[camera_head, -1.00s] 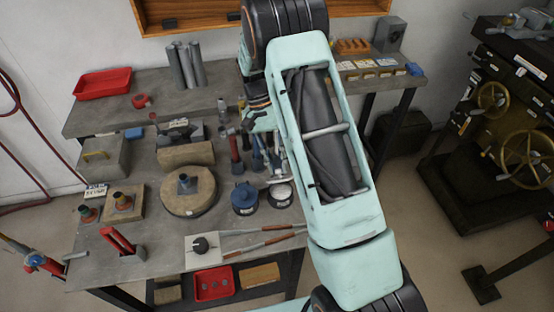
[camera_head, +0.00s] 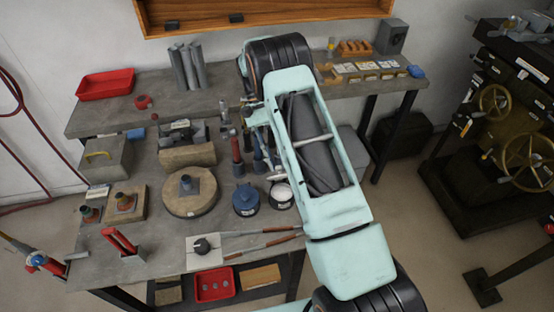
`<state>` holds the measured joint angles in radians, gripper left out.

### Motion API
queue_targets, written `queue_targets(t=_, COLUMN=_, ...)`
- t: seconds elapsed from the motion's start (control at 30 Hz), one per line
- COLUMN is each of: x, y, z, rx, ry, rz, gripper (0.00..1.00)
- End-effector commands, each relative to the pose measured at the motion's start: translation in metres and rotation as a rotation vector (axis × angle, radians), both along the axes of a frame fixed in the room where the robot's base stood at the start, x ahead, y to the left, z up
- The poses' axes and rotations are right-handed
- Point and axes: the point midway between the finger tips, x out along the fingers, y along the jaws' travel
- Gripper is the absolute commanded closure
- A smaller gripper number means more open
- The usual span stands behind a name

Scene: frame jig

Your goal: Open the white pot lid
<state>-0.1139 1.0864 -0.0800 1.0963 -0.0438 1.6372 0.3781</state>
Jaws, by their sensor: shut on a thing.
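The white pot lid (camera_head: 281,191) sits on a small dark round pot (camera_head: 284,205) at the right front of the workbench, just left of my upper arm. My gripper (camera_head: 274,176) shows only as a small part at the far edge of the lid. It is shut on the lid as far as I can tell; my arm hides most of the gripper and the exact contact. The lid looks level on the pot, and no gap is visible between them.
A blue-lidded pot (camera_head: 246,198) stands close on the left. Upright tools (camera_head: 237,155) stand behind. A round wooden block (camera_head: 190,205) is farther left. Long-handled tongs (camera_head: 262,240) lie in front. A back shelf (camera_head: 210,100) holds a red tray (camera_head: 105,83) and pipes.

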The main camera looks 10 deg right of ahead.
Motion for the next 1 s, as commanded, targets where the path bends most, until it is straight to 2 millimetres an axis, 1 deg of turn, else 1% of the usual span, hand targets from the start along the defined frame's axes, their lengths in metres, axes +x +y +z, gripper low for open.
queue_targets(t=0.2, x=0.0, y=0.0, z=0.0, rx=0.001, ry=0.0, rz=0.001, gripper=1.0)
queue_targets(t=0.23, x=0.0, y=0.0, z=-0.001, rx=0.0, ry=0.0, rz=0.0, gripper=0.8)
queue_targets(t=0.37, x=0.0, y=0.0, z=0.0, rx=0.0, ry=0.0, rz=0.0, gripper=0.66)
queue_targets(t=0.4, x=0.0, y=0.0, z=0.0, rx=0.0, ry=0.0, rz=0.0, gripper=0.65)
queue_targets(t=0.67, x=0.0, y=0.0, z=0.0, rx=0.0, ry=0.0, rz=0.0, gripper=0.65)
queue_targets(t=0.77, x=0.003, y=0.001, z=0.003, rx=0.0, ry=-0.001, rz=0.0, gripper=0.65)
queue_targets(t=0.87, x=0.009, y=0.002, z=0.01, rx=0.0, ry=-0.002, rz=0.001, gripper=0.65)
queue_targets(t=1.0, x=0.021, y=0.005, z=0.025, rx=0.0, ry=-0.003, rz=0.0, gripper=0.65)
